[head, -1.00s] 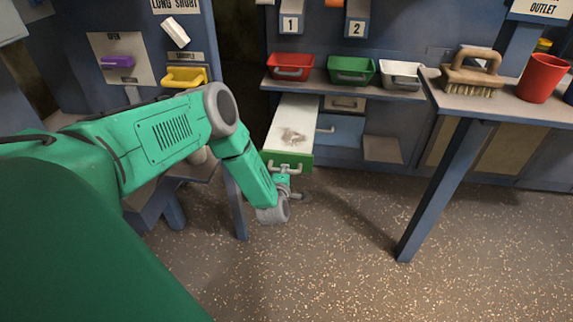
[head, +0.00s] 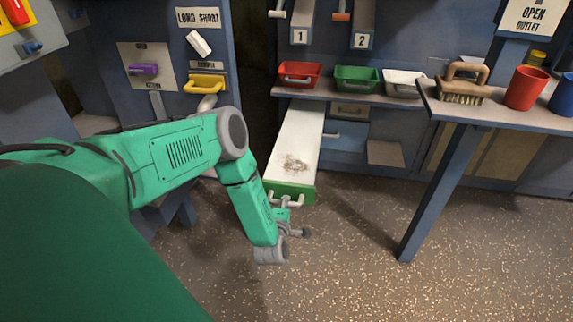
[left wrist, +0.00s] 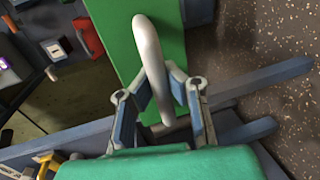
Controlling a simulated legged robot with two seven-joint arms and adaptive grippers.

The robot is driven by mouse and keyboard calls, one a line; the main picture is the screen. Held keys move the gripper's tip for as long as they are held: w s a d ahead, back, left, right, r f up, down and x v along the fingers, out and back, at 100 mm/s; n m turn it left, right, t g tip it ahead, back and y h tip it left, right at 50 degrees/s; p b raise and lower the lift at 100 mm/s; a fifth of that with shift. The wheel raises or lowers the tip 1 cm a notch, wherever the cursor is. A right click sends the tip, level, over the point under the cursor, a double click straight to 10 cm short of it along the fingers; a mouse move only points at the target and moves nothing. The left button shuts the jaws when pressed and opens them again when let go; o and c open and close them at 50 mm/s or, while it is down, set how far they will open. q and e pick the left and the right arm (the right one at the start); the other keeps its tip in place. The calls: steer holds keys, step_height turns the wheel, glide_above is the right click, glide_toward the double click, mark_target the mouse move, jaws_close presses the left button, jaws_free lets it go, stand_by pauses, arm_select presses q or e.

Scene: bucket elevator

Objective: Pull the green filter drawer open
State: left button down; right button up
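The green filter drawer's front (head: 306,193) is pulled well out from under the shelf, and its pale top (head: 301,140) carries a grey-brown smudge. Its pale handle (head: 298,199) faces me. My left gripper (head: 284,207) is at the handle, in front of the drawer face. In the left wrist view the green front (left wrist: 120,35) fills the top middle. The curved grey handle (left wrist: 148,45) passes between the two fingers of my left gripper (left wrist: 160,85), which are closed about it. My right gripper is not in view.
Above stand a red bin (head: 299,74), a green bin (head: 356,78) and a white bin (head: 402,82) on a shelf. A brush (head: 462,84) and red cup (head: 526,87) are on the right bench, whose leg (head: 436,190) reaches the floor. The speckled floor before the drawer is clear.

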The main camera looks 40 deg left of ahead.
arm_select(q)
steer(key=shift+d+f, duration=0.15)
steer(key=c, duration=1.5)
jaws_free()
steer(key=shift+c, duration=0.2)
steer(key=v, duration=1.1)
steer(key=shift+s, duration=0.4)
steer(key=shift+d, duration=0.1)
